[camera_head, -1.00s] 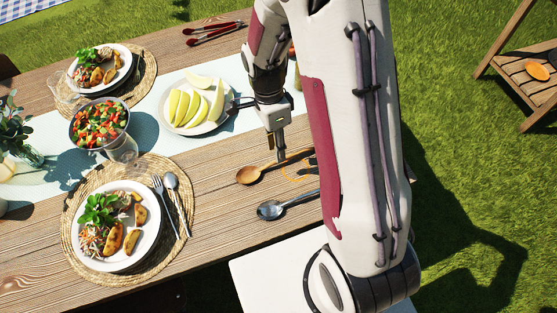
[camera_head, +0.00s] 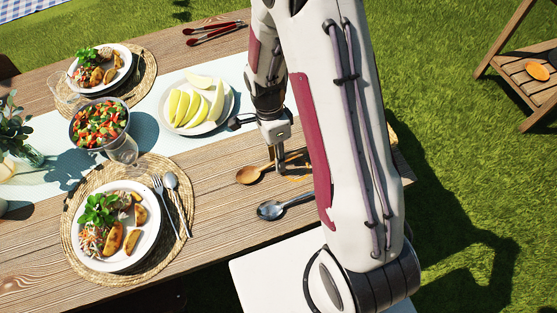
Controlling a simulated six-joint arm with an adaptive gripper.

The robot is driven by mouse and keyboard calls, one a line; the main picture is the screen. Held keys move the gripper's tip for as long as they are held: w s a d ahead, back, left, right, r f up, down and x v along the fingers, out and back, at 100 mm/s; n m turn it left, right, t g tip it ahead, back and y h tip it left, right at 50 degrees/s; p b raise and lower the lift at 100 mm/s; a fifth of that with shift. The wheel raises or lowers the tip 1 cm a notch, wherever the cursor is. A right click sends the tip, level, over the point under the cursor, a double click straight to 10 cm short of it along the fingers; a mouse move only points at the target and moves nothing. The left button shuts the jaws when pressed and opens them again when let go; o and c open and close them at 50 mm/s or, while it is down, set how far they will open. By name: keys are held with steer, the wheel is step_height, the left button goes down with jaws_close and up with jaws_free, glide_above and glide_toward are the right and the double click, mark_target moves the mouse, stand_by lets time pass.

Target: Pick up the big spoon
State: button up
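A wooden spoon (camera_head: 248,175) lies on the table with its bowl to the left and its handle running right, partly behind my arm. A large metal spoon (camera_head: 270,210) lies just below it, its handle also running right towards my arm. My gripper (camera_head: 278,166) points down at the wooden spoon's handle, just right of its bowl. The fingers are small and seen edge-on, so I cannot tell whether they are open, shut or touching the handle. A smaller spoon (camera_head: 172,182) lies beside a fork on the near woven mat.
A plate of melon slices (camera_head: 230,112) stands left of and behind my gripper. A salad bowl (camera_head: 74,128), a glass and two plates of food on woven mats are further left. Red-handled tongs (camera_head: 214,33) lie at the back. Bare wood lies left of the spoons.

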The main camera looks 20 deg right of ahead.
stand_by(0.5)
jaws_close()
steer(key=shift+r, duration=0.15)
step_height(320, 180, up, 10)
stand_by(0.8)
stand_by(0.5)
